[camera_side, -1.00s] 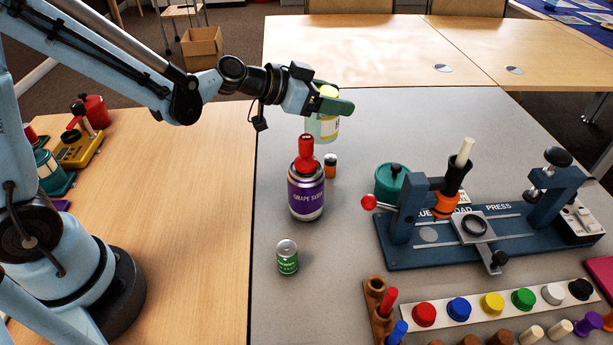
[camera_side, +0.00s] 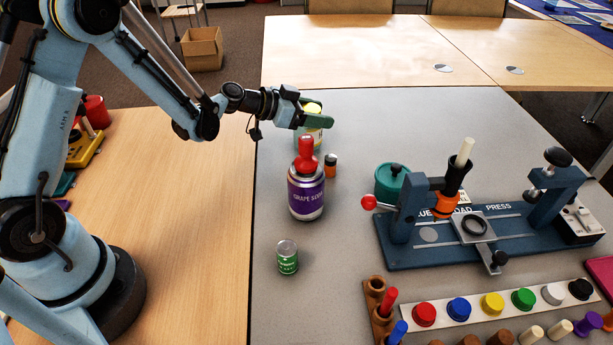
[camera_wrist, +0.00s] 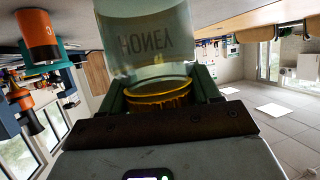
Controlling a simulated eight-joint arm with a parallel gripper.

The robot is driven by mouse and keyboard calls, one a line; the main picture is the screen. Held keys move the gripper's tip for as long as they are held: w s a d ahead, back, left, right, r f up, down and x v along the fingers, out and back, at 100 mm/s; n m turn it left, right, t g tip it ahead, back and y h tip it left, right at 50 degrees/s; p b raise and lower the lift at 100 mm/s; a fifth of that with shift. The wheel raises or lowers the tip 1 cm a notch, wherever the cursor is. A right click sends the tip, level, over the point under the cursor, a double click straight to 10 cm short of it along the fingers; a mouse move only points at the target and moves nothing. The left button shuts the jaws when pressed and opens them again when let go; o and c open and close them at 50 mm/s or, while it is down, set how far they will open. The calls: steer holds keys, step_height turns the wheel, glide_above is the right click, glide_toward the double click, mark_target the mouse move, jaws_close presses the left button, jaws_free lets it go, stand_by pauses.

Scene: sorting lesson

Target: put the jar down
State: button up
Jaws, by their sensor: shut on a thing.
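The jar is pale and see-through with a yellow lid. In the side view the jar (camera_side: 316,134) is upright behind the grape soda can, and its base is hidden. My gripper (camera_side: 320,121) is shut around its upper part, just below the lid. In the wrist view the picture is upside down: the jar body (camera_wrist: 150,45) carries the word HONEY, and its gold lid (camera_wrist: 160,92) sits between the green fingers of my gripper (camera_wrist: 165,100). I cannot tell whether the jar's base touches the table.
The blue press (camera_side: 400,250) is at right. The grey table (camera_side: 400,120) is clear behind.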

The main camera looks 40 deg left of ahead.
steer(key=shift+f, duration=0.3)
steer(key=o, duration=1.2)
steer(key=shift+f, duration=0.1)
steer(key=shift+c, duration=0.2)
